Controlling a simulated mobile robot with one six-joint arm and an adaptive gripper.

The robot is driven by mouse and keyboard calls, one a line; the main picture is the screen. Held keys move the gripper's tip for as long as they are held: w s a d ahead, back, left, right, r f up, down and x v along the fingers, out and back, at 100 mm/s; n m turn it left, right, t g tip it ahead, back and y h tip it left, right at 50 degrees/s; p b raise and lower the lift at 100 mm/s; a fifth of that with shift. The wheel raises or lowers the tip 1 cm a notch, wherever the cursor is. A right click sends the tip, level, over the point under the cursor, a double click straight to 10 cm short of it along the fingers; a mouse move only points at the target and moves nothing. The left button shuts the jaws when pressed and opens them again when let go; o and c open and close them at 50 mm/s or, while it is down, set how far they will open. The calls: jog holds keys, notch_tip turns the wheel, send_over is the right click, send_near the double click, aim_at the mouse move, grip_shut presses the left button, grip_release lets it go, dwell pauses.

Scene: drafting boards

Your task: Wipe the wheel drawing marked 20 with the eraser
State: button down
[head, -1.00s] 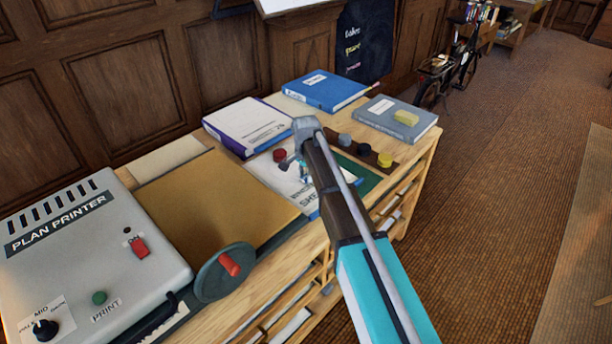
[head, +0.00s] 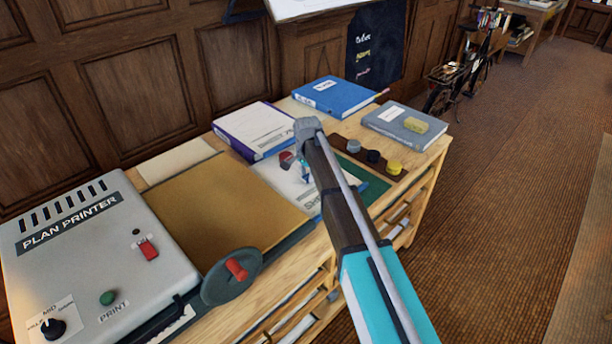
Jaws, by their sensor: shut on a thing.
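My gripper (head: 303,172) points down over the white pad (head: 290,182) on the wooden cabinet top, seen small and partly behind my own arm. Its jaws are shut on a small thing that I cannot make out. A round red thing (head: 286,158) shows just left of the fingers; whether they touch it I cannot tell. I cannot tell whether this block is the eraser. I see no wheel drawing or number 20.
A plan printer (head: 95,250) with a crank wheel (head: 233,276) fills the left. Blue (head: 335,95) and purple-edged (head: 253,128) binders lie behind my gripper. A brown strip holds grey, dark and yellow round pieces (head: 394,168). A bicycle (head: 460,80) stands beyond; floor at right is clear.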

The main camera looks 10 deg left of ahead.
jog(key=shift+r+p, duration=2.9)
jog(key=shift+r, duration=0.1)
jog(key=shift+r+p, duration=1.5)
jog(key=shift+s+f, duration=0.1)
